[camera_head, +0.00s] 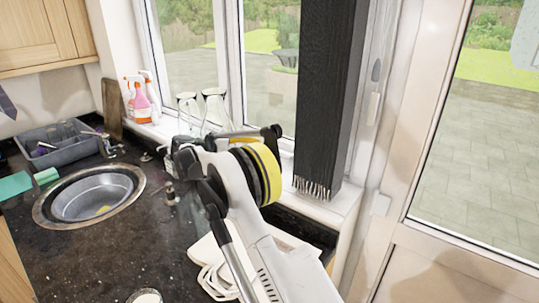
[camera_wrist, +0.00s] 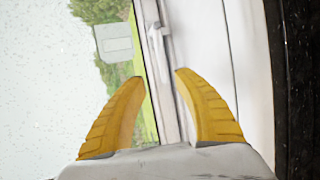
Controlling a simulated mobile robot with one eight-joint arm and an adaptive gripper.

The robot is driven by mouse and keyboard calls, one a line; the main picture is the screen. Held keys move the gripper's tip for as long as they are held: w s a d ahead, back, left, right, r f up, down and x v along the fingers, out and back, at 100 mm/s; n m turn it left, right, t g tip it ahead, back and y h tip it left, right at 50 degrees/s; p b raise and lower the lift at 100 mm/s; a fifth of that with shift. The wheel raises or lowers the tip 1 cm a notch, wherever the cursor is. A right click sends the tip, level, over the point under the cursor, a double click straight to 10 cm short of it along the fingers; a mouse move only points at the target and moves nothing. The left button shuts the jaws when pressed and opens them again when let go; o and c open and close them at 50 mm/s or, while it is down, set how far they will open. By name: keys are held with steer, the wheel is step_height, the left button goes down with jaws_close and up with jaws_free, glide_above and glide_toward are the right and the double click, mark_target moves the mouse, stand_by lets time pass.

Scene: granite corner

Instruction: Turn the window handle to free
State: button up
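In the wrist view, a slim pale window handle (camera_wrist: 156,40) lies along the white window frame (camera_wrist: 206,35), near the upper middle. My gripper (camera_wrist: 159,75) is open, with its two yellow fingers apart and nothing visible between them but frame and glass. The handle shows beyond the fingertips, roughly in line with the gap, and I see no contact. In the head view, my arm covers part of the window and sill. I cannot make out the fingers or this handle there.
A dark hanging panel (camera_head: 325,85) stands right of my arm by the window. Clear glasses (camera_head: 215,108) and spray bottles (camera_head: 142,100) stand on the sill. A round sink (camera_head: 92,194) and grey dish rack (camera_head: 62,146) are left. A glazed door (camera_head: 470,140) is at right.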

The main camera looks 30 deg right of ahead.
mark_target(283, 154)
steer(key=shift+w+d+f, duration=0.1)
steer(key=shift+f, duration=0.35)
steer(key=b+x, duration=0.2)
steer(key=x, duration=0.8)
steer(key=shift+d+b, duration=0.35)
steer(key=shift+b, duration=0.05)
steer(key=shift+r, duration=0.1)
jaws_close()
